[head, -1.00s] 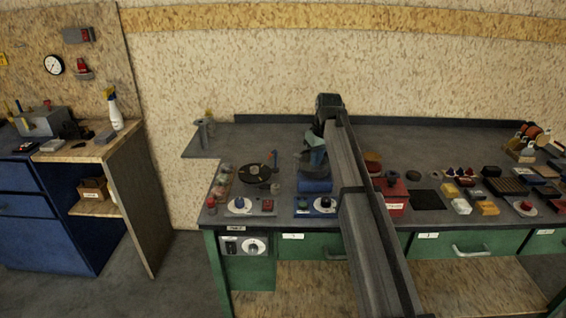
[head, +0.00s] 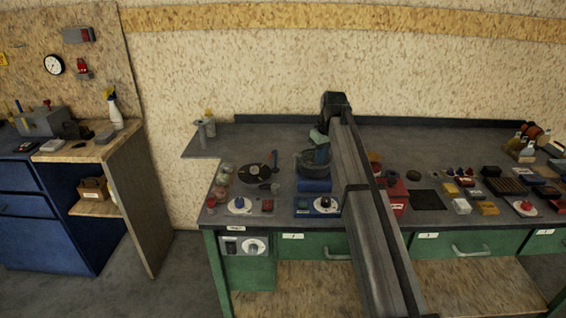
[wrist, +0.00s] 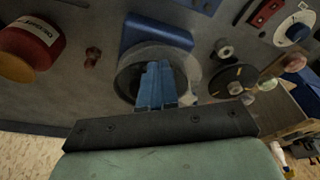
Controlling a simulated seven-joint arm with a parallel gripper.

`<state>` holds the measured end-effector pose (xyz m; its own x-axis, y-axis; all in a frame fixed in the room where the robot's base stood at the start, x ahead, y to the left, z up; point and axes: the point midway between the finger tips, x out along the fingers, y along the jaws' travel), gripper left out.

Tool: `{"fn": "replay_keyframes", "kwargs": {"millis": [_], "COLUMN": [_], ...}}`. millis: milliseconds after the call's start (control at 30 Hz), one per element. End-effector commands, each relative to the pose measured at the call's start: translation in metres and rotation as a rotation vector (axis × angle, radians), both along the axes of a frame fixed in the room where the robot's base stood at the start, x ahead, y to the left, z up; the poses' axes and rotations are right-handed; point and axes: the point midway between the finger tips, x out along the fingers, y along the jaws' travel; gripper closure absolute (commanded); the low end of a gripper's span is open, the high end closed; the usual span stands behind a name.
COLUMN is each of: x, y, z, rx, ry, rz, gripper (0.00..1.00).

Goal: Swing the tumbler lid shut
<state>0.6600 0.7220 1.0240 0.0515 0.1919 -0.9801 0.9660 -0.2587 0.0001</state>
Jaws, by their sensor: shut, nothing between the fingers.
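The tumbler has a round dark grey drum (head: 306,168) on a blue base (head: 314,186), at the left part of the bench. The drum (wrist: 126,78) and blue base (wrist: 150,34) also show in the wrist view. My gripper (head: 322,157) is over the drum, pointing down. In the wrist view my gripper's blue fingers (wrist: 157,66) are together with nothing between them, and they cover the middle of the drum. The lid is not clearly distinct from the drum rim, so I cannot tell its angle or whether the fingers touch it.
A dark disc device (head: 256,173) lies left of the tumbler. A control plate with a dial (head: 324,203) is in front of it. A red canister (wrist: 30,50) is close by on the other side. Small parts crowd the bench's right side; the back strip is mostly clear.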

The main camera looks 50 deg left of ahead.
Motion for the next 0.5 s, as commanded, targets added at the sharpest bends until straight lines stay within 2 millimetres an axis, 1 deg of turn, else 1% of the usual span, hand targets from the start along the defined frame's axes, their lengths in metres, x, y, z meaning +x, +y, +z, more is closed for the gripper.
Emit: {"fn": "replay_keyframes", "kwargs": {"millis": [167, 500], "x": [0.003, 0.020], "y": [0.001, 0.004], "z": [0.000, 0.000], "rx": [0.000, 0.000], "ry": [0.000, 0.000], "rz": [0.000, -0.001], "gripper": [1.00, 1.00]}}
